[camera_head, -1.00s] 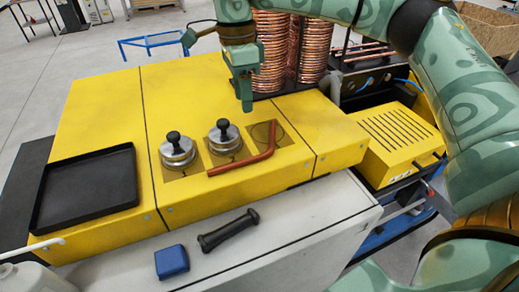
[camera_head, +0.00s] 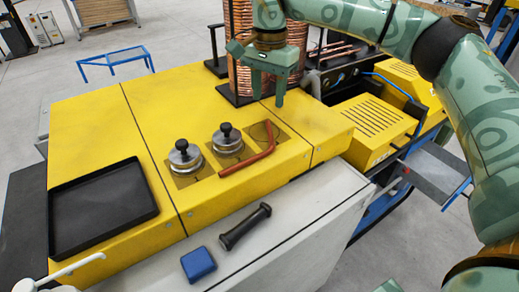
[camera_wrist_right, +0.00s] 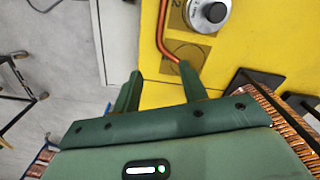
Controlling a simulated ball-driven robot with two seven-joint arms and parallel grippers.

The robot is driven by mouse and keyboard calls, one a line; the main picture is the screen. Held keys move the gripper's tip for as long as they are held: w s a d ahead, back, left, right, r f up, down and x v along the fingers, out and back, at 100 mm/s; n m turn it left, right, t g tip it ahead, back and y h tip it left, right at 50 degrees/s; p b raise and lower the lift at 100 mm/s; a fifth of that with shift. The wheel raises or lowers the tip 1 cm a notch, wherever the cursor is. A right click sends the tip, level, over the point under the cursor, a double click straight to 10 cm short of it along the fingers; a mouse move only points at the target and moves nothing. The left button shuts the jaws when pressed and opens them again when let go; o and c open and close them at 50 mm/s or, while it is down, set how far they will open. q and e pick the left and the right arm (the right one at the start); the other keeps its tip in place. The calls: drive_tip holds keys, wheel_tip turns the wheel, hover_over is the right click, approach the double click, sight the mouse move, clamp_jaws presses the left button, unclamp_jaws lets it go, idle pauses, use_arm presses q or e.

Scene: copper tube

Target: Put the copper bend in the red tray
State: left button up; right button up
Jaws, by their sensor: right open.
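The copper bend (camera_head: 250,162), a thin reddish L-shaped tube, lies on the yellow bench top near its front edge, beside two silver knobbed pieces. It also shows in the right wrist view (camera_wrist_right: 160,36). A shallow black tray (camera_head: 104,242) lies at the left of the bench; I see no red tray. My right gripper (camera_head: 268,93) is open and empty above the bench, behind the bend in the head view. In the right wrist view its fingers (camera_wrist_right: 158,76) are apart, with the bend's end near the right fingertip. My left gripper is not in view.
Copper coils (camera_head: 245,70) stand close behind my right gripper. Two silver knobbed pieces (camera_head: 184,157) (camera_head: 227,139) stand left of the bend. A black-handled tool (camera_head: 245,226) and a blue block (camera_head: 198,263) lie on the grey front surface. The yellow top behind the tray is clear.

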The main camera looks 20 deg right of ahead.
sight(266, 150)
drive_tip(key=f, duration=1.5)
drive_tip(key=shift+a+f, duration=0.2)
drive_tip(key=shift+f, duration=0.15)
drive_tip(key=shift+s, duration=0.1)
clamp_jaws()
